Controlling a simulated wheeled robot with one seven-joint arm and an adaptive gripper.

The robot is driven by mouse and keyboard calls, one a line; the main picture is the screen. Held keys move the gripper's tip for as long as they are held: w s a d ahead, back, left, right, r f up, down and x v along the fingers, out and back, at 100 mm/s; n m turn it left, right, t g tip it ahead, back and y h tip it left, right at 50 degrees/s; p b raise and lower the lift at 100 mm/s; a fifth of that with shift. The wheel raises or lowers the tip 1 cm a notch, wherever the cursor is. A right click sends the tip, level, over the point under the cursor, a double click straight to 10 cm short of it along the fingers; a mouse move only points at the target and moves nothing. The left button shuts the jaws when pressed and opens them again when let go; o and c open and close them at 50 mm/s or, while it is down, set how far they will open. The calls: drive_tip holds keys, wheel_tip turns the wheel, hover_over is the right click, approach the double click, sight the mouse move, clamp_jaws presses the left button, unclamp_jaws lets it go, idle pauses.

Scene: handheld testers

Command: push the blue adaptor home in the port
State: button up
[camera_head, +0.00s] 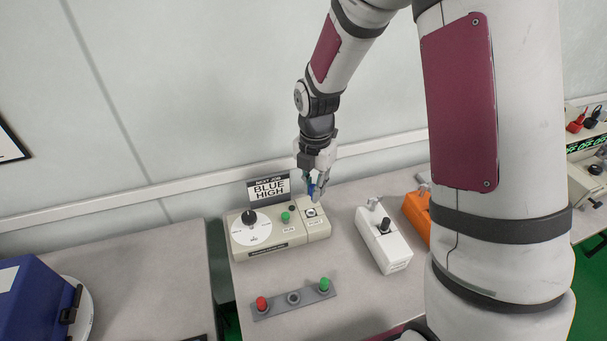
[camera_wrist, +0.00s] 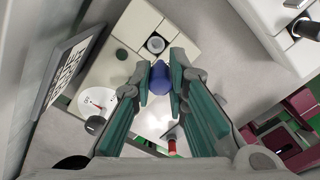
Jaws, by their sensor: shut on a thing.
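My gripper (camera_head: 316,192) is shut on the blue adaptor (camera_head: 311,188) and holds it above the right end of the beige tester (camera_head: 268,243). In the wrist view the blue adaptor (camera_wrist: 160,77) sits between the two green-padded fingers (camera_wrist: 160,88). The port (camera_wrist: 156,44) is a round, pale-ringed socket on the tester's end block, just beyond the adaptor in that view. The port also shows in the head view (camera_head: 311,212), below the gripper. The adaptor looks apart from the port; the exact gap is hard to judge.
A sign reading "BLUE HIGH" (camera_head: 269,189) stands behind the tester, close left of the gripper. A grey rack (camera_head: 272,307) holds a red adaptor (camera_head: 262,303) and a green one (camera_head: 324,285) around an empty middle socket. A white box (camera_head: 383,241) stands at right.

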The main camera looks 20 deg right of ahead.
drive_tip(key=shift+w+a+r+n, duration=0.15)
drive_tip(key=shift+w+n, duration=0.15)
drive_tip(key=shift+n, duration=0.4)
drive_tip(key=b, duration=0.2)
hover_over(311, 206)
drive_tip(key=s, duration=0.2)
drive_tip(key=shift+s+a+f, duration=0.1)
drive_tip(key=shift+a+f, duration=0.1)
drive_tip(key=shift+f, duration=1)
drive_tip(key=shift+a+f, duration=0.2)
drive_tip(key=shift+f, duration=0.95)
drive_tip(key=shift+f, duration=1.5)
drive_tip(key=o, duration=0.8)
drive_tip(key=shift+r, duration=0.1)
